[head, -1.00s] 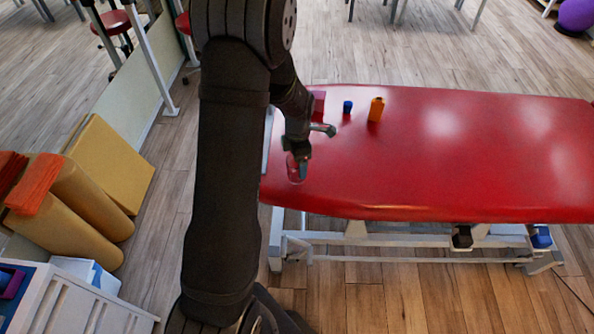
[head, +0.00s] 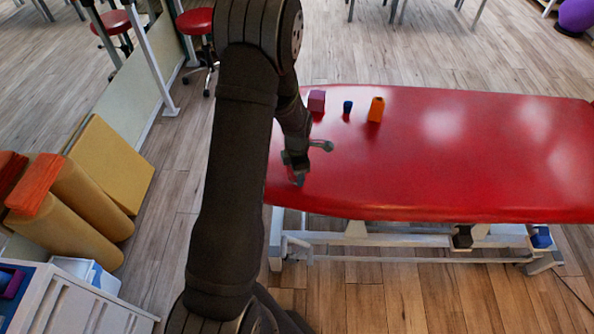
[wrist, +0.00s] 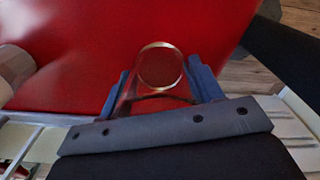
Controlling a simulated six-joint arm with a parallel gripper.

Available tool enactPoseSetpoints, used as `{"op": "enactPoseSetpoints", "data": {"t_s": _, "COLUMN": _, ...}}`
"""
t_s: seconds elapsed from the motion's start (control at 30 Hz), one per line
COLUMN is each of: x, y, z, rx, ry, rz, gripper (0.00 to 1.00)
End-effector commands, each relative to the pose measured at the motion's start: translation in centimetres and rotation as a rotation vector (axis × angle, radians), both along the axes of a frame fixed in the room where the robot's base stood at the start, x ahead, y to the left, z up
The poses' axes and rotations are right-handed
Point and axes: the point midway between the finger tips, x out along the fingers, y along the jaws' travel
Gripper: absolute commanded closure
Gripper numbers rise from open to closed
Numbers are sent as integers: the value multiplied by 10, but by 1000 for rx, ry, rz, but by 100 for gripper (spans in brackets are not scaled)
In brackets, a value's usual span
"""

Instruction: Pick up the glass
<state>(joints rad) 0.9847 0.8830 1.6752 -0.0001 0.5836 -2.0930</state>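The glass (wrist: 160,66) is clear, with a pale gold-looking rim, and the red couch top shows through it. In the wrist view it lies between the two blue fingers of my gripper (wrist: 160,88). The fingers stand on either side of it, close to its walls; whether they press on it I cannot tell. In the head view my gripper (head: 297,172) is low over the near left end of the red couch (head: 450,165). The glass is small and mostly hidden there by the fingers.
A purple block (head: 316,101), a small blue object (head: 347,107) and an orange object (head: 376,109) stand behind my gripper on the couch. The couch's right side is clear. Yellow rolls (head: 85,200) and a white cart (head: 80,300) stand to the left.

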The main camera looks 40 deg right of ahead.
Motion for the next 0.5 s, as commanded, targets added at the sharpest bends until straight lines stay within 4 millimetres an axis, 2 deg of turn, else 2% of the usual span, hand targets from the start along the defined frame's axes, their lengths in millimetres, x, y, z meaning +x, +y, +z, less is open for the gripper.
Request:
{"op": "enactPoseSetpoints", "data": {"t_s": 0.03, "x": 0, "y": 0, "z": 0, "rx": 0, "ry": 0, "rz": 0, "gripper": 53}}
{"op": "enactPoseSetpoints", "data": {"t_s": 0.13, "x": 0, "y": 0, "z": 0, "rx": 0, "ry": 0, "rz": 0, "gripper": 71}}
{"op": "enactPoseSetpoints", "data": {"t_s": 0.5, "x": 0, "y": -1, "z": 6, "rx": -2, "ry": -1, "rz": 0, "gripper": 71}}
